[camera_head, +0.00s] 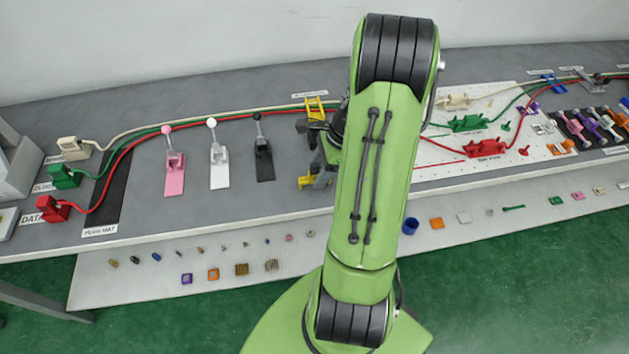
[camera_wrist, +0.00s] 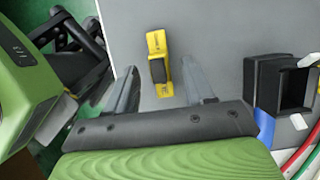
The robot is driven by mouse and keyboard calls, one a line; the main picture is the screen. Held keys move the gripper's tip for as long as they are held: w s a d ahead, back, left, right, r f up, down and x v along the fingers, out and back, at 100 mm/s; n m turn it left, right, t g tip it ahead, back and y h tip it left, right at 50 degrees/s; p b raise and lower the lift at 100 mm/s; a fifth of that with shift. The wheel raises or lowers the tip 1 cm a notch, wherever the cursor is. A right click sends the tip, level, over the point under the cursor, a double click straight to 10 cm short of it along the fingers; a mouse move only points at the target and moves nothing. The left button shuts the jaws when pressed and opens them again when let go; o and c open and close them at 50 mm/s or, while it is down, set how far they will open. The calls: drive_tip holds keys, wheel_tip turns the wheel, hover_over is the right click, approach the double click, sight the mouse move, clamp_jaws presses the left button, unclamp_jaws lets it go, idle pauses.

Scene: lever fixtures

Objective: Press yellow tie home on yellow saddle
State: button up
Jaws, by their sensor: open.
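My gripper (camera_wrist: 160,78) is open, with one finger on each side of a small yellow piece (camera_wrist: 157,43) with a dark block on its middle. No contact shows. In the head view a yellow piece (camera_head: 306,183) shows near the table's front edge, beside my gripper (camera_head: 322,174), partly hidden by my arm. A yellow frame-like fixture (camera_head: 315,104) stands farther back by the cables. I cannot tell for certain which yellow part is the tie and which the saddle, nor whether they are joined.
A black open box (camera_wrist: 285,85) stands right of my gripper in the wrist view. Red and green cables run along the table (camera_head: 235,195). Pink, white and black levers (camera_head: 263,160) stand to the left. A white board (camera_head: 440,176) with fixtures lies to the right.

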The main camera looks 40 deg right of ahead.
drive_tip(key=shift+x, duration=1.05)
drive_tip(key=shift+r, duration=0.15)
clamp_jaws()
